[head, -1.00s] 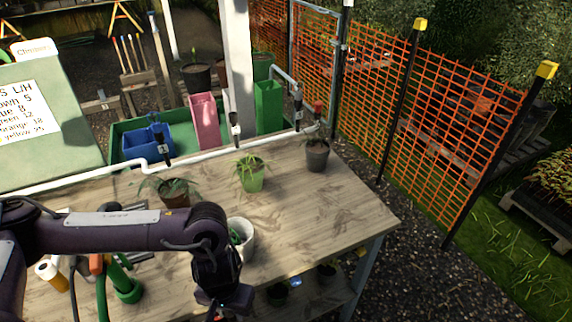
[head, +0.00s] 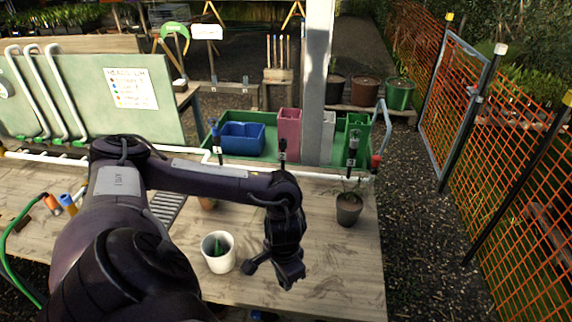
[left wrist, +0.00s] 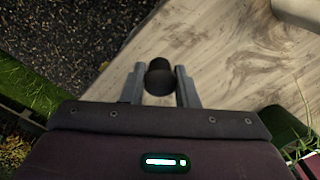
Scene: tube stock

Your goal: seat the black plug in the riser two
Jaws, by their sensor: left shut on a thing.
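My left gripper (head: 288,278) hangs over the front of the wooden table in the head view, to the right of the white pot. In the left wrist view its fingers (left wrist: 160,88) are shut on the black plug (left wrist: 160,74), a short dark cylinder with a narrower end. I cannot make the plug out in the head view. My right gripper is not in view.
A white pot (head: 218,252) stands left of my gripper, and a dark plant pot (head: 348,208) stands at the right. A blue bin (head: 242,139) and a pink bin (head: 289,128) sit in the green tray behind the pipe. The table between gripper and dark pot is clear.

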